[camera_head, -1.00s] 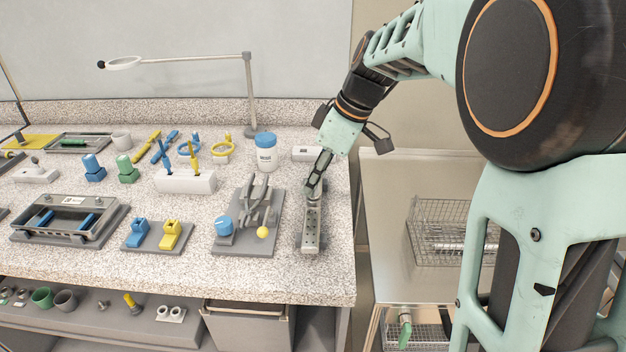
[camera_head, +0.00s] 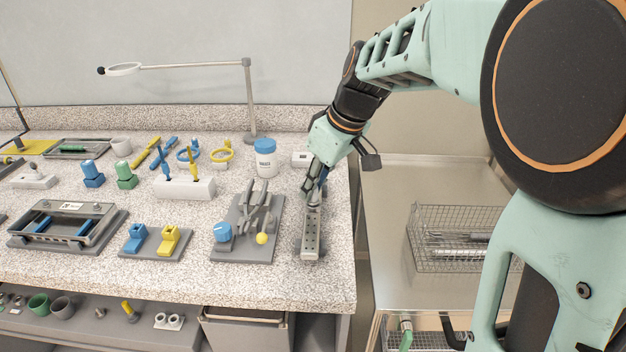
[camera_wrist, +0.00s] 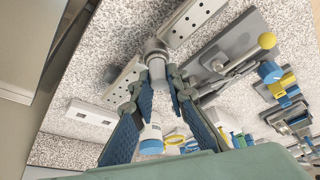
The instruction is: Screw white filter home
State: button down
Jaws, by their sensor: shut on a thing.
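The white filter (camera_wrist: 157,66) shows as a pale grey-white cylinder between my fingertips in the wrist view. My gripper (camera_wrist: 159,82) is shut on it, one blue-padded finger on each side. A wider grey collar (camera_wrist: 155,47) shows at its far end, between two perforated pale blocks. How far the filter is seated cannot be told. In the head view my gripper (camera_head: 311,195) is low over the back part of the narrow perforated metal block (camera_head: 311,235) near the bench's right edge. The filter is hidden there by the fingers.
Left of the block is a grey plate (camera_head: 225,255) with metal levers, a blue knob (camera_head: 223,232) and a yellow ball (camera_head: 262,239). A blue-lidded white jar (camera_head: 265,158) stands behind. The bench ends just to the right; a wire basket (camera_head: 460,235) sits lower beyond it.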

jog(key=shift+m+t+h+p, duration=0.3)
jog(key=shift+m+t+h, duration=0.15)
jog(key=shift+m, duration=1.15)
jog(key=shift+r+m+t+h+p, duration=0.1)
jog(key=shift+m+t+h+p, duration=0.2)
jog(key=shift+m+p, duration=0.55)
jog(key=shift+m+h, duration=0.25)
jog(key=shift+m, duration=0.6)
jog(key=shift+m+h, duration=0.5)
jog(key=shift+m, duration=0.7)
jog(key=shift+d+m+t, duration=0.1)
jog(key=shift+m+t, duration=0.15)
jog(key=shift+m, duration=0.25)
